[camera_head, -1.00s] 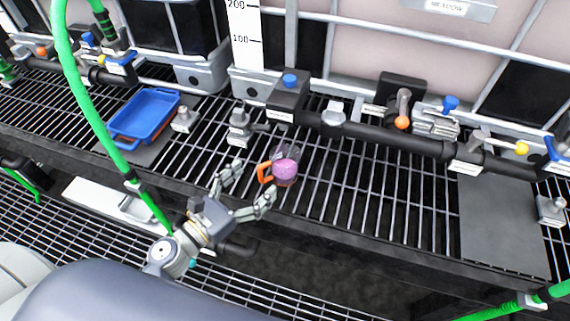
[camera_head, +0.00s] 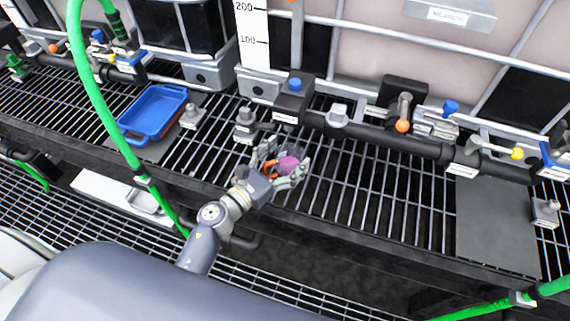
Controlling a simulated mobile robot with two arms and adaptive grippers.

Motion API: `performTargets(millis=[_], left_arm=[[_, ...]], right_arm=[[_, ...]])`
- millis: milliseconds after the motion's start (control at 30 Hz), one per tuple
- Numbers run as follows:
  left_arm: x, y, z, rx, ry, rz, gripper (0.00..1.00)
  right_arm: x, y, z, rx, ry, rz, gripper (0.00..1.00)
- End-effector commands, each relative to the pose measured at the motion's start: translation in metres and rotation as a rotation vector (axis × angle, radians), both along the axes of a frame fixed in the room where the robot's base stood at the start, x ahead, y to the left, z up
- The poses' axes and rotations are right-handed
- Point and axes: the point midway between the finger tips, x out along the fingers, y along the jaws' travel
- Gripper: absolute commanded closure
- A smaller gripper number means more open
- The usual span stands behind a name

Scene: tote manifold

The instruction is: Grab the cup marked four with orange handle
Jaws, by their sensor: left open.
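A clear cup (camera_head: 289,165) with an orange handle and purple contents stands on the dark grating near its front edge. No number on it can be read. My left gripper (camera_head: 283,158) reaches in from the front left and is open. Its fingers lie on either side of the cup, one near the handle at the left and one at the right. Whether they touch the cup cannot be told. The fingers partly hide the handle and the cup's lower part. My right gripper is not in view.
A black pipe (camera_head: 370,137) with several valves runs behind the cup. A small metal fitting (camera_head: 244,126) stands to its left. A blue tray (camera_head: 152,112) is farther left. A green hose (camera_head: 92,112) hangs at the left.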

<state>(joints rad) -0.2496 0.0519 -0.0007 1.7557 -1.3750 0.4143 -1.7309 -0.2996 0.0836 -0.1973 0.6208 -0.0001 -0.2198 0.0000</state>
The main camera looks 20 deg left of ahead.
Motion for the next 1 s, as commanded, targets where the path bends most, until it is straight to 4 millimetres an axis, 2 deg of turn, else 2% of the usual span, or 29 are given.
performTargets(millis=[100,333,433,467,767,867,1000], left_arm=[[0.000,0.000,0.000,0.000,0.000,0.000,0.20],[-0.001,0.000,0.000,-0.001,0.000,0.000,0.72],[0.000,0.000,0.000,-0.001,-0.001,0.000,0.72],[0.000,0.000,0.000,-0.001,-0.001,0.000,0.76],[0.000,0.000,0.005,0.001,0.000,-0.001,0.76],[-0.001,0.000,0.014,0.000,-0.002,-0.003,0.76],[-0.001,0.000,0.035,0.002,-0.004,-0.003,0.76]], right_arm=[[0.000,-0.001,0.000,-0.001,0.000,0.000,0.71],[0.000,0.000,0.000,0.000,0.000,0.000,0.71],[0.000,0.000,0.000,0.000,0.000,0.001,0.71],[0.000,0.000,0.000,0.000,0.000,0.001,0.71],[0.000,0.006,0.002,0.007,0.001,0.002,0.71],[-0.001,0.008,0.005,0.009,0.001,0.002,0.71],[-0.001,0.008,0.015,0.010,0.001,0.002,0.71]])
